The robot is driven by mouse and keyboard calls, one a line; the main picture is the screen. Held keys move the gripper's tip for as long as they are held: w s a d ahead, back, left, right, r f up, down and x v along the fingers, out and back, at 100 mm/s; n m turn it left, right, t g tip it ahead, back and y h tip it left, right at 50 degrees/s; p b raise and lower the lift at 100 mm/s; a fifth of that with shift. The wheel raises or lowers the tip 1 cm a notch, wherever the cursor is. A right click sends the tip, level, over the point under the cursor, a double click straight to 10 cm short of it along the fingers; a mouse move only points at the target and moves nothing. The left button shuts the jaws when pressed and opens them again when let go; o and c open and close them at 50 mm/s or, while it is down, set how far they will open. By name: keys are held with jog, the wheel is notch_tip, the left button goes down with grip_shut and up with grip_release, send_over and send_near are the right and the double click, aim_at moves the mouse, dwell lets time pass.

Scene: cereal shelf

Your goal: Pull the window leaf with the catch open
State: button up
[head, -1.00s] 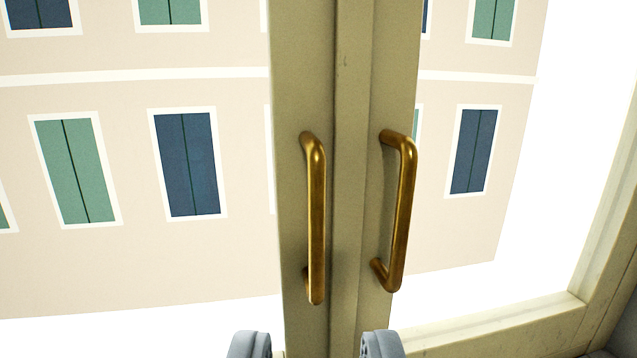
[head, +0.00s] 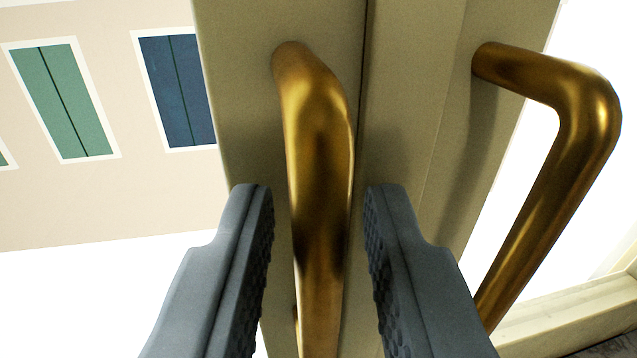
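Two brass bar handles stand side by side on the cream window frames. The left handle (head: 321,190) is on the left leaf (head: 240,100), and the right handle (head: 575,150) is on the right leaf (head: 425,130). My gripper (head: 315,200) is open, with one grey finger on each side of the left handle. Small gaps show between the handle and both fingers. The lower end of the left handle is mostly hidden, and the lower end of the right handle is behind my right finger. No separate catch can be made out.
The right handle stands close to the right of my right finger. A cream lower frame rail (head: 570,310) runs at the lower right. A building with green shutters (head: 65,102) and blue shutters (head: 178,90) shows through the glass.

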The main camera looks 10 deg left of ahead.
jog(key=shift+w, duration=0.1)
grip_shut()
dwell(0.3)
